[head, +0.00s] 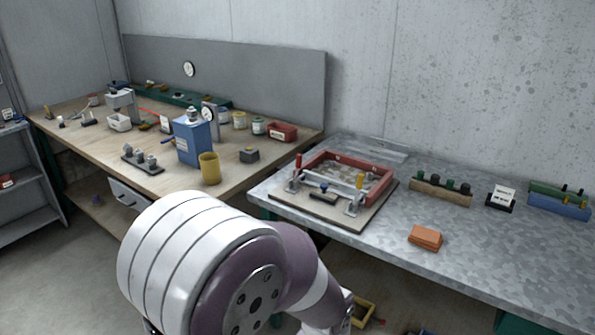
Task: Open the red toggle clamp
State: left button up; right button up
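The red toggle clamp (298,162) sits at the left end of a fixture on the grey metal bench. Its red handle stands upright. A large white and mauve arm of mine fills the lower middle, in front of the bench. Neither gripper's fingers can be made out.
The metal bench (475,245) also holds an orange block (426,237), a wooden rack (440,191) and a blue and green holder. A wooden bench (75,135) at left carries a blue box (192,140) and a yellow cup (209,168).

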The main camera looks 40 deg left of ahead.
aim_at(299, 156)
jog(key=i+j+u, duration=0.1)
jog(key=u, duration=0.75)
jog(key=i+u, duration=0.3)
jog(key=i, duration=0.2)
jog(key=i+u, duration=0.3)
jog(key=i, duration=0.2)
jog(key=i+l+u, duration=0.3)
jog(key=i, duration=0.45)
